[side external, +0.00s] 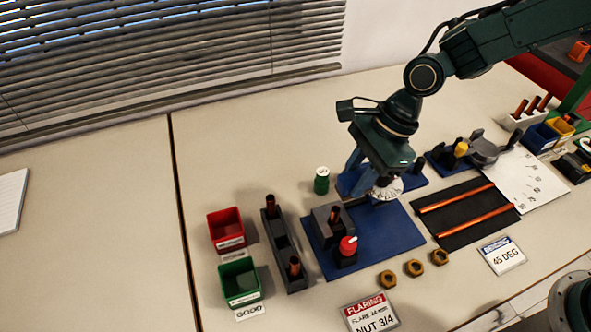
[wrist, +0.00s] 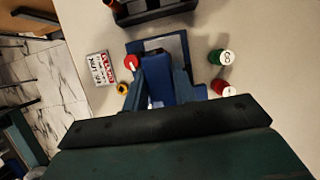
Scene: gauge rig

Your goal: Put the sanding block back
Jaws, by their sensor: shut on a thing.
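My gripper (side external: 376,184) reaches down over the right rear part of the blue mat (side external: 398,232) in the side view.
A grey flaring block (side external: 327,218) with a red knob (side external: 348,245) stands left on the mat. Brass nuts (side external: 413,268) line the front; copper tubes (side external: 470,212) lie right.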

